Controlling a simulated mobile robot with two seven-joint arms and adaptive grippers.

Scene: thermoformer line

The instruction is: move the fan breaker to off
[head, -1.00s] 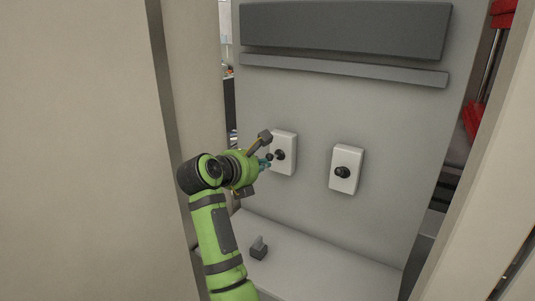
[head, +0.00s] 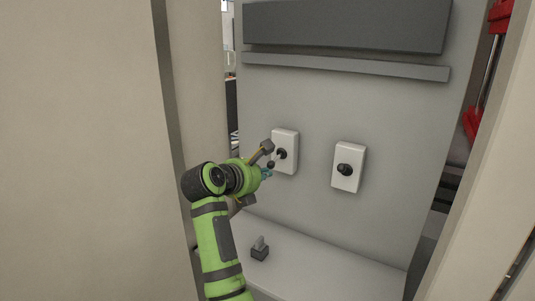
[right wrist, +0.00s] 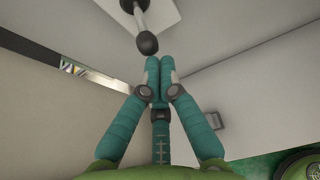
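Two white switch plates are on the grey panel, each with a black lever; I see no label telling which is the fan breaker. The left plate (head: 291,139) is beside my right gripper (head: 267,173), and its lever's ball knob (head: 271,165) is just above the fingertips. The right plate (head: 346,181) has its black lever (head: 344,170) clear of the arm. In the right wrist view, my right gripper (right wrist: 159,62) has its teal fingers together with nothing between them. The black ball knob (right wrist: 147,43) on its rod is just beyond the tips, touching or very near. My left gripper is out of view.
A small dark block with a grey upright tab (head: 260,249) is on the ledge (head: 325,262) below the plates. A dark grey bar (head: 345,24) and a thin rail (head: 345,66) cross the panel above. Beige walls (head: 80,150) close in on both sides.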

